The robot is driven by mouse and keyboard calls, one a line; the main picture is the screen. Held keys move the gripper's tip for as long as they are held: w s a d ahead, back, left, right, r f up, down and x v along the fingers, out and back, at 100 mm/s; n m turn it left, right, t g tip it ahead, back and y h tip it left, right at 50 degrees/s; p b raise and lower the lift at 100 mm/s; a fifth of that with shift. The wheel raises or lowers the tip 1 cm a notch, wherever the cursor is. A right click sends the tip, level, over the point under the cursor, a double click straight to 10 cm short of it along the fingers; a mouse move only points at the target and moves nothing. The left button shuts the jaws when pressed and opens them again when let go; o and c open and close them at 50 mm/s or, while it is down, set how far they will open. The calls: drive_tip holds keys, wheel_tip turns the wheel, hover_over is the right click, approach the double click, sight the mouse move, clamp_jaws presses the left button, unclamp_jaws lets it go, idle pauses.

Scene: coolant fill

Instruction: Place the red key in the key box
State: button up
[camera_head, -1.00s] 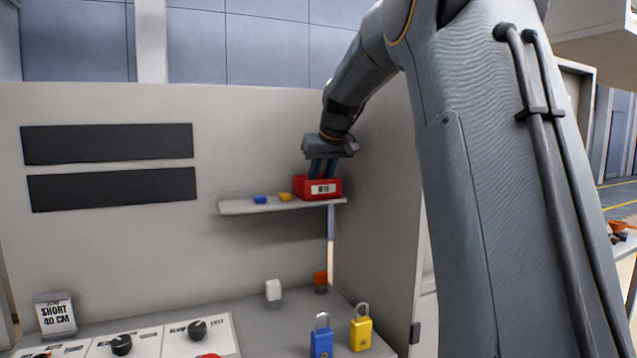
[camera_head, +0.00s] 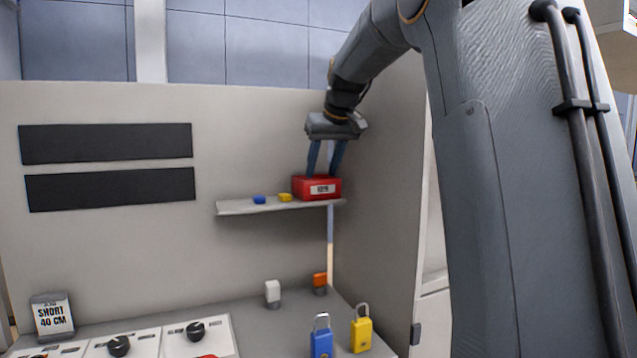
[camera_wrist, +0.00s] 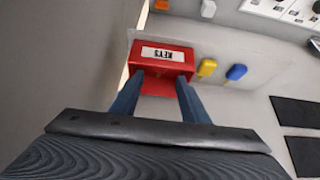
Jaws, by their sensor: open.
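The red key box (camera_head: 318,188) stands at the right end of the wall shelf, with a white label on its front. It also shows in the wrist view (camera_wrist: 165,67), labelled KEYS. My gripper (camera_head: 324,172) is right above the box, pointing down, its two blue fingers apart. In the wrist view the fingertips (camera_wrist: 160,76) overlap the near part of the box; I cannot tell whether they touch it. Nothing shows between the fingers. No red key is visible; the inside of the box is not clearly seen.
A blue key (camera_head: 259,199) and a yellow key (camera_head: 285,197) lie on the shelf (camera_head: 235,208) left of the box. A side panel (camera_head: 385,200) stands close on the right. A blue padlock (camera_head: 321,337) and a yellow padlock (camera_head: 361,330) stand on the bench below.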

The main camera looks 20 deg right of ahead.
drive_tip(key=v, duration=0.6)
drive_tip(key=shift+r+b, duration=0.3)
drive_tip(key=shift+s, duration=0.1)
